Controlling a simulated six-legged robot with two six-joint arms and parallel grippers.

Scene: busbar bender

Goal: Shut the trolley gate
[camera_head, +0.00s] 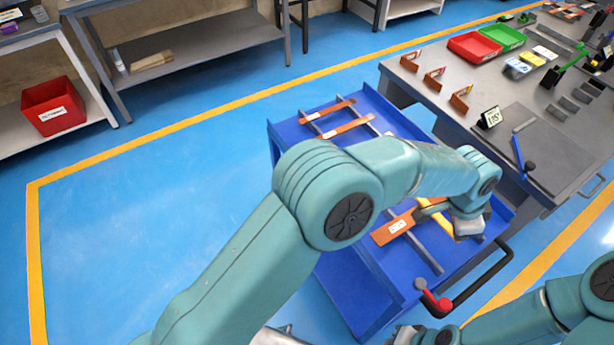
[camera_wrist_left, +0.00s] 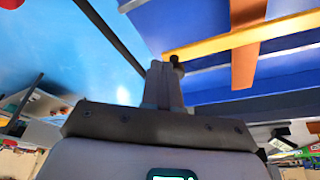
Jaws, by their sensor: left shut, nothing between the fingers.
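The blue trolley (camera_head: 350,262) stands in the middle of the head view, with copper bars (camera_head: 347,128) on its grey rails. A yellow bar (camera_wrist_left: 235,40), which looks like the gate, crosses in front of a copper bar in the left wrist view. It has a dark end piece. In the head view it is mostly hidden behind my left arm. My left gripper (camera_head: 468,230) is over the trolley's right side. In the left wrist view its fingers (camera_wrist_left: 164,72) are shut and empty, close beside the dark end; contact is unclear. My right gripper (camera_head: 412,335) is partly cut off at the bottom edge, its fingers unclear.
A red-knobbed lever (camera_head: 434,297) sits at the trolley's near corner, beside a black handle (camera_head: 488,275). A grey workbench (camera_head: 455,110) with bins and parts stands close on the right. Shelving with a red bin (camera_head: 53,106) is at the left. The blue floor between is clear.

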